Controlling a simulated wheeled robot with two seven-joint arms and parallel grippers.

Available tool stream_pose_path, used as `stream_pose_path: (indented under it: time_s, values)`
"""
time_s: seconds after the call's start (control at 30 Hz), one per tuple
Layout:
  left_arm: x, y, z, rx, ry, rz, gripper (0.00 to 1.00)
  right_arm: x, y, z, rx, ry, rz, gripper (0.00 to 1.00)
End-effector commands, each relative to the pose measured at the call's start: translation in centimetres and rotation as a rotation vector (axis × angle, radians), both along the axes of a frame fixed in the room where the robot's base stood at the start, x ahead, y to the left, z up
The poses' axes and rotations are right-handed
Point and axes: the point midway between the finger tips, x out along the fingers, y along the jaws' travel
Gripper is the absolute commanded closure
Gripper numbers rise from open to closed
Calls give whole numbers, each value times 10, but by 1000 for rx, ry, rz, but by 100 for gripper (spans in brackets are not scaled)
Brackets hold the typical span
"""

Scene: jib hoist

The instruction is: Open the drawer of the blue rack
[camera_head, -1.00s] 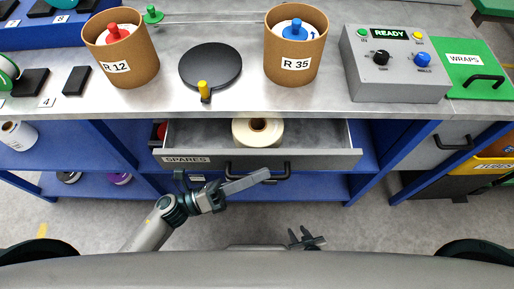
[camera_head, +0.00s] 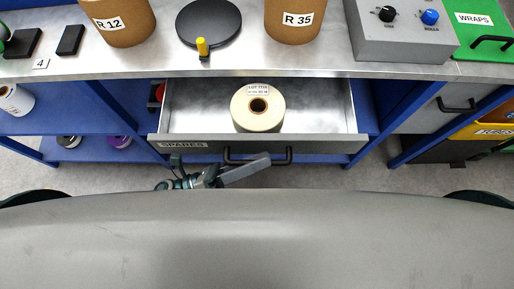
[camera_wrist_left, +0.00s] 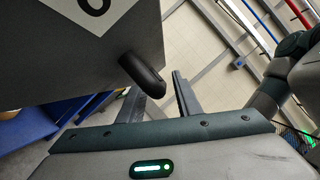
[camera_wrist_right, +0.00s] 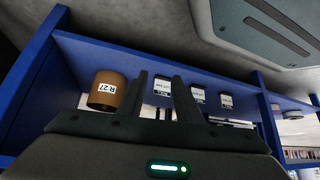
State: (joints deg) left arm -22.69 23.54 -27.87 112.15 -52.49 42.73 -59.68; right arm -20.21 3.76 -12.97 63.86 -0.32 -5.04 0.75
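The blue rack (camera_head: 118,95) stands under the grey worktop. Its grey drawer, labelled SPARES (camera_head: 320,146), is pulled out, showing a bare metal floor and a cream label roll (camera_head: 257,112). The drawer's black handle (camera_head: 289,157) is on its front. My left gripper (camera_head: 246,167) is at this handle. In the left wrist view the handle's rounded end (camera_wrist_left: 142,74) overlaps one finger, and a gap shows between the fingers (camera_wrist_left: 163,95); firm contact is unclear. My right gripper (camera_wrist_right: 164,98) is open and empty, facing a shelf; it is hidden in the head view.
On the worktop (camera_head: 150,66) stand bins R 12 (camera_head: 118,24) and R 35 (camera_head: 294,22), a black round plate (camera_head: 208,22) and a grey control box (camera_head: 400,35). My body fills the front. In the right wrist view, brown canister R 27 (camera_wrist_right: 107,90) stands on the shelf.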

Motion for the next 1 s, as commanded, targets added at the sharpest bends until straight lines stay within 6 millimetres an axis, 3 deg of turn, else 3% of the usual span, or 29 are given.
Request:
stream_pose_path:
  time_s: [0.3, 0.63, 0.77, 1.0]
  values:
    - [0, 0, 1, -1, 0, 0, 69, 11, 7, 3, 8, -11, -1, 69]
    - [-1, 5, -1, -1, 0, 1, 69, 1, 8, -3, 7, 8, -1, 69]
    - [-5, 15, -5, -2, 1, 0, 69, -6, 4, -8, 0, 36, -3, 69]
    - [-18, 51, -15, 2, 2, 0, 69, -9, -11, -20, -31, 110, -14, 69]
